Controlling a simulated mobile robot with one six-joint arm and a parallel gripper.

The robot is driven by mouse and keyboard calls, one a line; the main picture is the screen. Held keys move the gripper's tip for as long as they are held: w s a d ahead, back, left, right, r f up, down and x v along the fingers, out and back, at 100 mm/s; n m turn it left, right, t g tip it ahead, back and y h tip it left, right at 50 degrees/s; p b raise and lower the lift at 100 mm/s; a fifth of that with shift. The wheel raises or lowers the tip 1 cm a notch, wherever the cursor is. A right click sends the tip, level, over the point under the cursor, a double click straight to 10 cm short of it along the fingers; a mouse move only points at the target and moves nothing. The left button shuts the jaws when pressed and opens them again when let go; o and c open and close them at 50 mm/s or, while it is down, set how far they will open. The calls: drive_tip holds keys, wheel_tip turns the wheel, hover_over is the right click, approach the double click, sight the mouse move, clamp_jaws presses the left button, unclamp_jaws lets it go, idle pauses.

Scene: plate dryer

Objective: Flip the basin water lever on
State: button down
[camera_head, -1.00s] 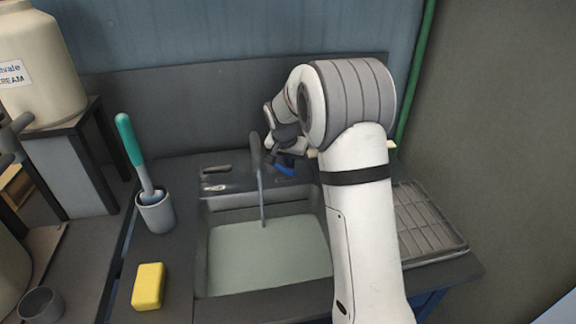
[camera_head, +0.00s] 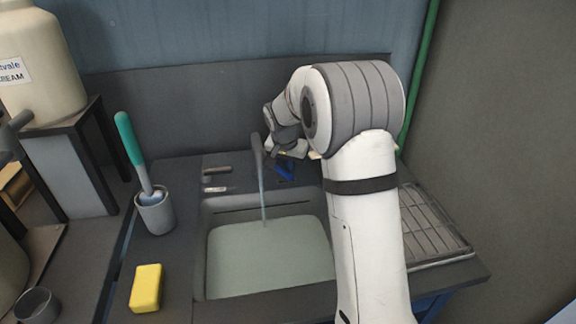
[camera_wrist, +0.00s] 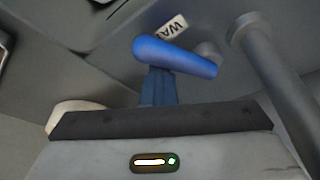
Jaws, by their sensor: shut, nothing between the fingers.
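The blue basin lever (camera_head: 284,171) sits on the deck behind the basin, right of the dark tap (camera_head: 257,152). It fills the upper middle of the wrist view (camera_wrist: 175,55), above a blue stem and beside a white label with partly readable letters. A thin pale strand, apparently water, runs from the tap into the grey basin (camera_head: 203,255), whose floor looks covered by greenish water. My gripper (camera_head: 272,160) is shut and empty, close beside the lever and tap. Its fingertips are largely hidden, so I cannot tell whether it touches the lever.
A small dark handle (camera_head: 216,171) is at the deck's left. A cup (camera_head: 155,214) with a green-handled brush (camera_head: 130,140) and a yellow sponge (camera_head: 146,288) stand left of the basin. A drying rack (camera_head: 432,225) lies right, partly behind my arm. A wall rises close behind.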

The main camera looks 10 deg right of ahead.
drive_tip(key=shift+s+a+f, duration=0.1)
drive_tip(key=shift+s+f, duration=0.05)
drive_tip(key=shift+f, duration=0.05)
drive_tip(key=w+d, duration=0.2)
drive_tip(key=d, duration=0.1)
drive_tip(key=shift+w+d+r, duration=0.2)
drive_tip(key=a+v, duration=0.1)
drive_tip(key=v, duration=0.8)
drive_tip(key=shift+w, duration=0.3)
drive_tip(key=shift+r, duration=0.1)
